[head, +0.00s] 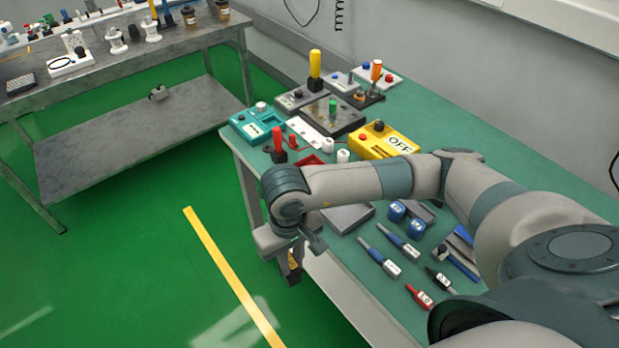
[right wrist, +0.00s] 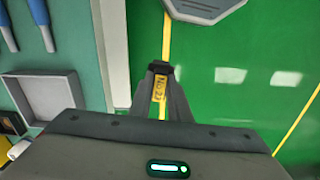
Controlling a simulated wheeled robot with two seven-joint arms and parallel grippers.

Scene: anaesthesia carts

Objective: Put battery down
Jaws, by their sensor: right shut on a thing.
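My right gripper (head: 291,262) hangs low past the left edge of the green-topped table, over the floor. It is shut on the battery (right wrist: 160,90), a small piece with a yellow label and a dark end, seen between the fingers in the right wrist view. In the head view, a small yellow and dark patch shows below the wrist, and most of the battery is hidden. The wrist view shows green floor beneath it, with the table off to the left. My left gripper is in neither view.
The table (head: 410,318) carries a shallow grey tray (head: 350,217), blue-handled tools (head: 380,262), a yellow OFF box (head: 388,142), a teal box (head: 256,123) and several devices. A metal bench (head: 120,65) stands at the far left. Open green floor lies between them.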

